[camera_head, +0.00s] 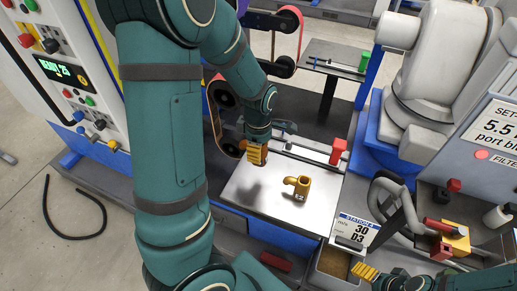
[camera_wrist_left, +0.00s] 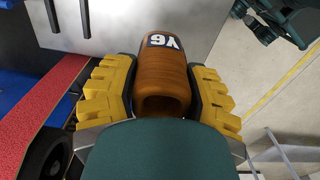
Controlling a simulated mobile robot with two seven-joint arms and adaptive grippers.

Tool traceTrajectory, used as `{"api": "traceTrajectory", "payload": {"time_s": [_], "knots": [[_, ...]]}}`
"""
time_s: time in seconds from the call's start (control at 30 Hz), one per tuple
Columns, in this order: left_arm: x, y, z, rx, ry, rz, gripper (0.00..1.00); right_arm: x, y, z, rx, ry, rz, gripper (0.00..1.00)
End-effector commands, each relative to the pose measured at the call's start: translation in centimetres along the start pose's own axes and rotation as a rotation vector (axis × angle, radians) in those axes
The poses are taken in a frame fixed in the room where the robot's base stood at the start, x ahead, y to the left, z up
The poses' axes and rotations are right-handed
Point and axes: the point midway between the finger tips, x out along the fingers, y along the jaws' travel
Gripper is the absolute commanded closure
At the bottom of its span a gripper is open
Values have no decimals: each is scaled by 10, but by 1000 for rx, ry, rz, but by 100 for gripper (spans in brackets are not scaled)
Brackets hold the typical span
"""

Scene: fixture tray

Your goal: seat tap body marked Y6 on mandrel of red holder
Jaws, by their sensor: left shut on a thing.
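The orange-brown tap body marked Y6 (camera_wrist_left: 163,72) is between the two yellow fingers of my left gripper (camera_wrist_left: 160,95) in the left wrist view. Its white Y6 label faces the camera, and a round opening shows at its near end. In the head view my left gripper (camera_head: 257,153) is over the far left part of the metal tray (camera_head: 245,198); its held part is mostly hidden there. A red block (camera_head: 338,151) stands at the tray's far right edge; I cannot tell whether it is the red holder, and no mandrel is clear. My right gripper (camera_head: 366,272) is low right, its finger gap unclear.
A brass-yellow tap body (camera_head: 302,187) with a small label stands on the tray, right of my left gripper. A station sign (camera_head: 355,231) and a bin (camera_head: 334,262) are at the near right. The tray's left and front areas are clear.

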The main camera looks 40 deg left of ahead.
Motion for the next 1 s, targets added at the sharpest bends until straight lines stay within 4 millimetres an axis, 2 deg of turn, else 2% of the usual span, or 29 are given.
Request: {"api": "traceTrajectory", "payload": {"time_s": [0.6, 1.0], "knots": [[-35, 1, 0, 1, -1, 2, 96, -35, -13, -3, 0, 0, 0, 23], [-35, 0, 0, 0, -1, 2, 96, -35, -13, -5, 1, 4, 0, 23]]}}
